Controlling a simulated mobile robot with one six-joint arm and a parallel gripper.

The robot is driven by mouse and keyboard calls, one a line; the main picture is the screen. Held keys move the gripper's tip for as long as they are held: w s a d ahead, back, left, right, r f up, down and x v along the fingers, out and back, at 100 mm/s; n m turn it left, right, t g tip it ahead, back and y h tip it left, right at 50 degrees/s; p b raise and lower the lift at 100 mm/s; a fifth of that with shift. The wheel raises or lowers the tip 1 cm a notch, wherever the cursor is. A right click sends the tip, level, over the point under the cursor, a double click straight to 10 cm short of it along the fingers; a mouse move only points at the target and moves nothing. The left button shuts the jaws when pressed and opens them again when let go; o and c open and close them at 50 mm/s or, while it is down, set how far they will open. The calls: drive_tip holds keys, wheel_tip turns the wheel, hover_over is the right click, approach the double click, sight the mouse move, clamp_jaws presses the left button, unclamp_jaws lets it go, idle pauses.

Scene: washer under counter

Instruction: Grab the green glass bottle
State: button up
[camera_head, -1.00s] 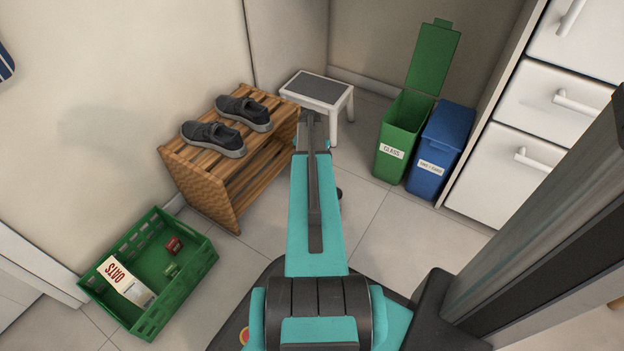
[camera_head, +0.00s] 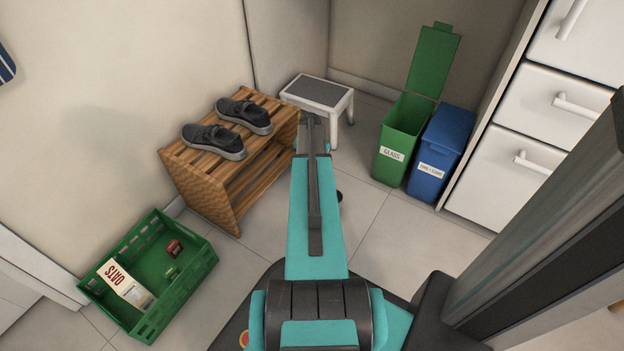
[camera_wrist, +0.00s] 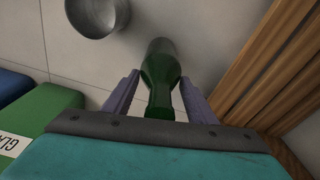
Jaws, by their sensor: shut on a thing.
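The green glass bottle (camera_wrist: 160,78) shows in the wrist view, between the two fingers of my gripper (camera_wrist: 160,92). My gripper is shut on it, with a finger on each side of the bottle. The bottle's wide end points away toward the floor, and its narrow part runs back toward the palm. Whether it touches the floor cannot be told. In the head view my arm hides the gripper and the bottle.
A metal bowl (camera_wrist: 97,14) stands near the bottle. A slatted wooden shoe bench (camera_head: 215,180) with shoes is close by. An open green glass bin (camera_head: 388,170), a blue bin (camera_head: 440,150), a white step stool (camera_head: 340,108) and a green crate (camera_head: 190,285) stand around.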

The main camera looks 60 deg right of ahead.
drive_tip(key=shift+r+p, duration=2.2)
drive_tip(key=shift+r, duration=2.85)
